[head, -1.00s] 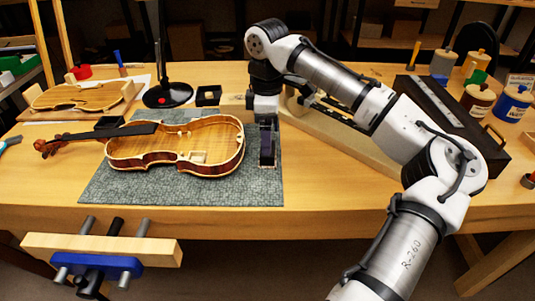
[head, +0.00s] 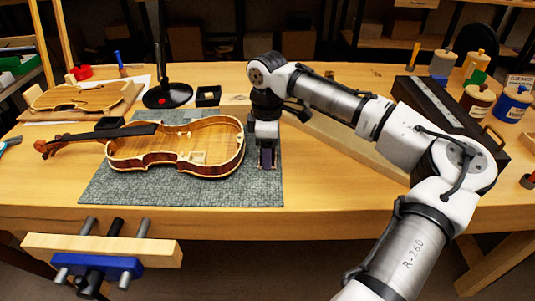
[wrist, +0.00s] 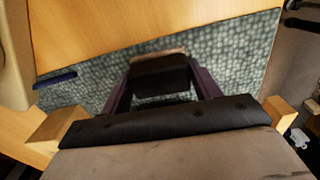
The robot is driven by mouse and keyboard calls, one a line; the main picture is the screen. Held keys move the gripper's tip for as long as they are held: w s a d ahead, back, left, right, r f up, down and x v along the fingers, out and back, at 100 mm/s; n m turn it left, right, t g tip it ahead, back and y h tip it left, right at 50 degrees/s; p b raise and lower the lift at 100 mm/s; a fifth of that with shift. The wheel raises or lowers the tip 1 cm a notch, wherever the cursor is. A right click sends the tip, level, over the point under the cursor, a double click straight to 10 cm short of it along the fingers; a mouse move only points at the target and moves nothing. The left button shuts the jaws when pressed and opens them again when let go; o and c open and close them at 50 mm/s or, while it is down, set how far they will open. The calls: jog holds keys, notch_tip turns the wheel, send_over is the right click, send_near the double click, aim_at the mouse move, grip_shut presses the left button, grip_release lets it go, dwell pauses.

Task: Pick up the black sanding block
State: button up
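The black sanding block (wrist: 161,76) lies on the grey-green mat, with a tan strip along its far edge in the wrist view. My gripper (wrist: 161,82) is down around it, with one dark finger on each side. The fingers look open, with little room between them and the block; contact cannot be made out. In the head view my gripper (head: 267,158) points down at the mat's right part, just right of the violin body, and largely hides the block.
The open violin body (head: 180,147) lies on the mat (head: 130,193) close to the left of my gripper. A black-based lamp (head: 168,96) and a small black tray (head: 208,96) stand behind. Jars and a long dark case (head: 455,115) are at right.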

jog(key=c, duration=0.5)
notch_tip(320, 180, up, 20)
jog(key=p, duration=0.1)
dwell(0.4)
